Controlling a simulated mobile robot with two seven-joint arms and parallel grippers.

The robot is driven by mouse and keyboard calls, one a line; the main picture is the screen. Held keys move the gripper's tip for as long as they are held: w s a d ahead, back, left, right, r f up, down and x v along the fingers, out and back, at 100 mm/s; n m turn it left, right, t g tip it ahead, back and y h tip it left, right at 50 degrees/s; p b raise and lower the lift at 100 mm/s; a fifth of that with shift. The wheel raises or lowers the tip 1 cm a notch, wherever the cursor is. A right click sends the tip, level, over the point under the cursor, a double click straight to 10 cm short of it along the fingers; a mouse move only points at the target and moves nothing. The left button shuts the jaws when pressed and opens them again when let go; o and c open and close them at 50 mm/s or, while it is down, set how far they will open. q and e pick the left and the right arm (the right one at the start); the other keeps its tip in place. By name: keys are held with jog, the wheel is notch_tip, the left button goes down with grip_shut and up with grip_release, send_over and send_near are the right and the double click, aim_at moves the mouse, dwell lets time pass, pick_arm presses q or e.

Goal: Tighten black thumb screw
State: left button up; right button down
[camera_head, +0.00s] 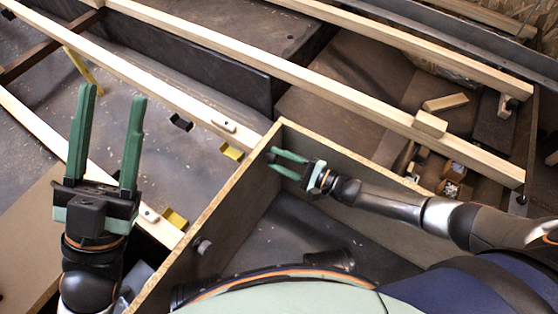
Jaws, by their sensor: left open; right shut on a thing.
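My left gripper (112,95) is open and empty, fingers pointing up the picture, left of the panel and above the grey surface.
Long wooden rails (330,85) run diagonally across the scene. Yellow brackets (231,151) and a black clip (181,122) lie near the left rail. A wood block (431,123) stands on the right rail. Small compartments with loose parts (453,172) are at the right.

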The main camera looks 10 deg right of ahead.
jog(key=shift+s+d+f+m+b, duration=0.15)
jog(key=shift+m+b, duration=0.3)
jog(key=shift+m, duration=0.55)
jog(key=shift+w+f+m+b, duration=0.1)
jog(key=shift+m+b, duration=0.3)
jog(key=shift+m, duration=0.6)
jog(key=shift+s, duration=0.1)
jog(key=c, duration=0.8)
grip_release()
jog(key=shift+c, duration=0.2)
jog(key=o, duration=0.4)
jog(key=shift+r, duration=0.2)
jog(key=p+v, duration=0.3)
jog(key=v, duration=0.9)
jog(key=shift+d+f, duration=0.15)
jog(key=shift+d, duration=0.05)
